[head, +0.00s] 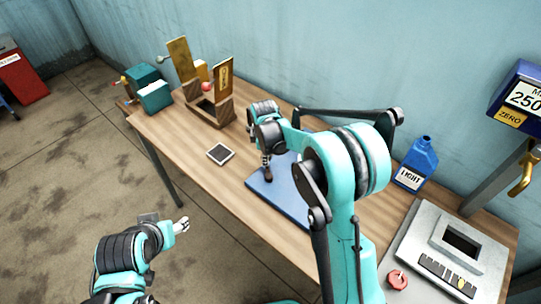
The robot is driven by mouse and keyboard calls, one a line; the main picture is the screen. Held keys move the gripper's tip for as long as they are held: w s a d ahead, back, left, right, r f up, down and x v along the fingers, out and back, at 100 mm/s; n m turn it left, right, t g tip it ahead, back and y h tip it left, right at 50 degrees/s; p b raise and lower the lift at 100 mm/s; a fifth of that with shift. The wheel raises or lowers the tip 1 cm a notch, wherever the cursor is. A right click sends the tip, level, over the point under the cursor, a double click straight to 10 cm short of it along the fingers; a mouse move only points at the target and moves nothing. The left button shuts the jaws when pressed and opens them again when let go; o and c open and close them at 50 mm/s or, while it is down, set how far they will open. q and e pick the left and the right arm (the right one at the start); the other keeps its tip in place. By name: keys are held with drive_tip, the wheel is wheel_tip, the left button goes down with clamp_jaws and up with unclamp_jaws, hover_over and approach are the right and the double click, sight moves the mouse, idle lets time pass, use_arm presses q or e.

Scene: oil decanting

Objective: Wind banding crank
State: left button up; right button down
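A wooden stand with two upright brass-coloured plates (224,78) is at the far left part of the table. A small grey-green knob or handle (161,58) sticks out at the left of its plates; I cannot tell whether it is the banding crank. My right gripper (267,176) points down over the blue mat (291,196), well to the right of the stand. Something small and brown shows at its fingertips, too small to tell if held. My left gripper (183,225) is out over the floor in front of the table, apart from everything; its finger opening is unclear.
A teal box (155,96) with red and yellow knobs is at the table's left end. A dark-faced square (220,154) lies on the wood. A blue LIGHT bottle (416,166), a grey machine (428,250) and a red ring (397,279) are at the right. My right arm hides the middle.

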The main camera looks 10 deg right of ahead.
drive_tip(key=a+n, duration=0.1)
drive_tip(key=n, duration=0.1)
drive_tip(key=a+n+y, duration=0.1)
drive_tip(key=n, duration=0.1)
drive_tip(key=shift+s+a, duration=0.2)
drive_tip(key=shift+s+a+n+y, duration=0.15)
drive_tip(key=shift+s+a+n, duration=0.2)
drive_tip(key=shift+n, duration=0.65)
drive_tip(key=shift+s+a+n+y, duration=0.15)
drive_tip(key=shift+a+n, duration=0.3)
drive_tip(key=shift+n, duration=0.55)
drive_tip(key=c, duration=1.1)
unclamp_jaws()
drive_tip(key=shift+o, duration=0.2)
drive_tip(key=v, duration=1.2)
drive_tip(key=shift+w, duration=0.1)
